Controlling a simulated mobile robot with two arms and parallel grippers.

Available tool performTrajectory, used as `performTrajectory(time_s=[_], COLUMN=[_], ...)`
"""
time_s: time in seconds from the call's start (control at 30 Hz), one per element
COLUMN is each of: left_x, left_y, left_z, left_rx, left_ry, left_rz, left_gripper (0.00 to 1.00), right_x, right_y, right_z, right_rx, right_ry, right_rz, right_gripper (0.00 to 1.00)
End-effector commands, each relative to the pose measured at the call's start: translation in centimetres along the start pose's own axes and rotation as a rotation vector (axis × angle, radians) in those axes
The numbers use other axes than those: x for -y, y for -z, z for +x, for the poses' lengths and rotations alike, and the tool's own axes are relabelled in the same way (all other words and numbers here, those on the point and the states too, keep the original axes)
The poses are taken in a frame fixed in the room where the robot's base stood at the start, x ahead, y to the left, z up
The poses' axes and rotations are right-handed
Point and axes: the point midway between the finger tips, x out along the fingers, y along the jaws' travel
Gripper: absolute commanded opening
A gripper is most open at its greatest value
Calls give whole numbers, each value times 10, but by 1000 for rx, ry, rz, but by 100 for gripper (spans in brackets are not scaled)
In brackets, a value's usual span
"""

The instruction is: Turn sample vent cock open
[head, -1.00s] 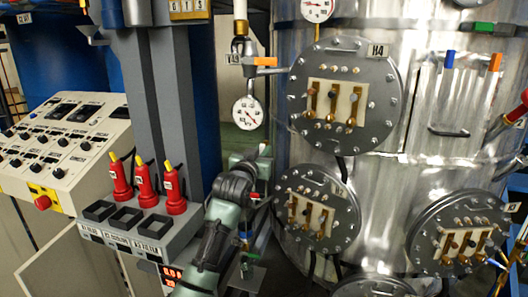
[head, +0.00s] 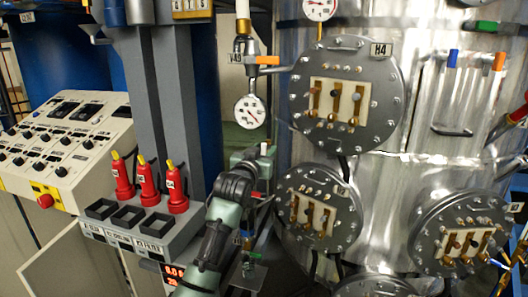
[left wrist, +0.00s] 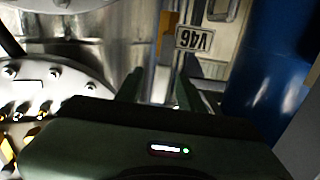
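My left gripper (head: 252,163) is at the left side of the steel vessel (head: 425,165), beyond my dark wrist in the head view. A tag reading V46 (left wrist: 194,39) shows upside down just beyond the fingers. A small red handle (head: 259,195) lies beside my wrist in the head view. A valve tagged V49 (head: 235,57) with an orange handle (head: 266,60) is higher up. I cannot tell which of these is the sample vent cock. My right gripper is not seen.
A pressure gauge (head: 250,111) hangs under the V49 valve. Round bolted covers (head: 383,75) stick out from the vessel. A blue cylinder (left wrist: 268,65) is at right in the left wrist view.

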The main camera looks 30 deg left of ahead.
Motion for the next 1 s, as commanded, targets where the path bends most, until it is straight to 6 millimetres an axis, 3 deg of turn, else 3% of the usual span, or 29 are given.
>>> performTrajectory(time_s=[0.5,1.0], left_x=[0,0], left_y=[-3,-2], left_z=[-68,-75], left_rx=[1,2], left_ry=[0,0], left_rz=[0,0], left_gripper=[38,38], right_x=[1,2], right_y=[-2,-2], right_z=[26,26], right_rx=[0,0], right_ry=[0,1], right_rz=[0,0], right_gripper=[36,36])
